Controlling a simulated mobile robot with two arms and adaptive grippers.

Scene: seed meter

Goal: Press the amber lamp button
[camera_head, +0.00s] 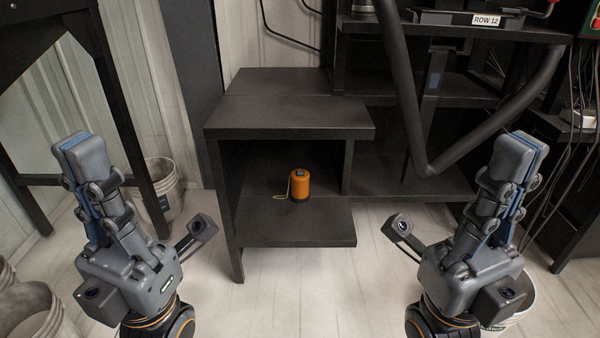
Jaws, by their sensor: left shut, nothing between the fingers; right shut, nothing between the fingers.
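A small orange-amber lamp (300,185) stands upright on the lower shelf of a black bench, near the middle of the view. It has a dark piece on top (300,172) and a yellow loop hanging at its left side. I cannot tell clearly whether that dark piece is the button. My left gripper (78,142) is shut and empty, raised at the left, well apart from the lamp. My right gripper (522,143) is shut and empty, raised at the right, also well apart from it.
The black bench's upper shelf (290,112) overhangs the lamp; its front is open. A thick dark pipe (410,110) bends down on the right. White buckets (160,188) stand at the left, and one (518,306) is partly hidden at the lower right. The floor in front is clear.

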